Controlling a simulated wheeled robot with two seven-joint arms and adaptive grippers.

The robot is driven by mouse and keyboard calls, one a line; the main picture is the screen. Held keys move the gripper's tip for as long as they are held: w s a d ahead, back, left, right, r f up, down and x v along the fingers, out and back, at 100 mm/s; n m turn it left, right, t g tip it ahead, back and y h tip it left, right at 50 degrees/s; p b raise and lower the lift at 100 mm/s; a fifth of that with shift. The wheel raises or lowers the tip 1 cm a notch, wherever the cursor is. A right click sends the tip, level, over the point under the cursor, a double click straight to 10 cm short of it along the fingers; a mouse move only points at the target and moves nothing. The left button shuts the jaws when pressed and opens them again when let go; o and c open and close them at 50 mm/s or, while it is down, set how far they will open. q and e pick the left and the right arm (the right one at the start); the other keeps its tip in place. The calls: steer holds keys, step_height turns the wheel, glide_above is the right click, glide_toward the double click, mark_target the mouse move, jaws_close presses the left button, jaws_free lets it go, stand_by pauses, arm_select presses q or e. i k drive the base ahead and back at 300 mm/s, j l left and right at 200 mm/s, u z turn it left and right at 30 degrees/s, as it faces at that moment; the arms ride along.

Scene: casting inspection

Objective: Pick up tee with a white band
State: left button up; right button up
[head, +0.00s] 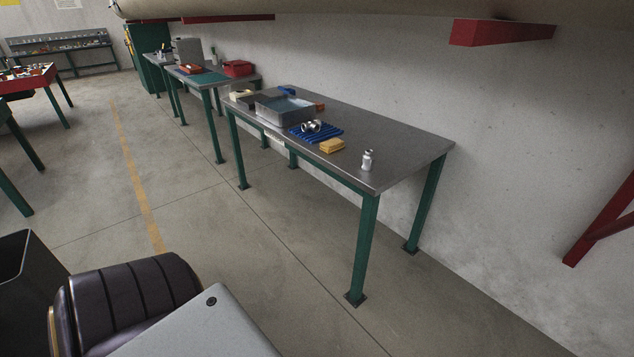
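A small shiny metal fitting (311,127) lies on a blue ribbed mat (329,136) on the near workbench (390,143). It may be a tee, but it is too small to tell its shape or any band. A second small silver-white piece (367,160) stands upright alone near the bench's right front corner. Whether it is a tee or has a white band cannot be told. Neither of my grippers is in view.
A grey metal tray (284,112) stands left of the blue mat, and a yellow block (332,146) sits by the bench's front edge. The bench's right part is mostly bare. Open concrete floor (240,235) lies before the bench. Another bench (213,77) stands farther back.

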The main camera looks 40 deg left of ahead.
mark_target(315, 125)
steer(key=u, duration=1.5)
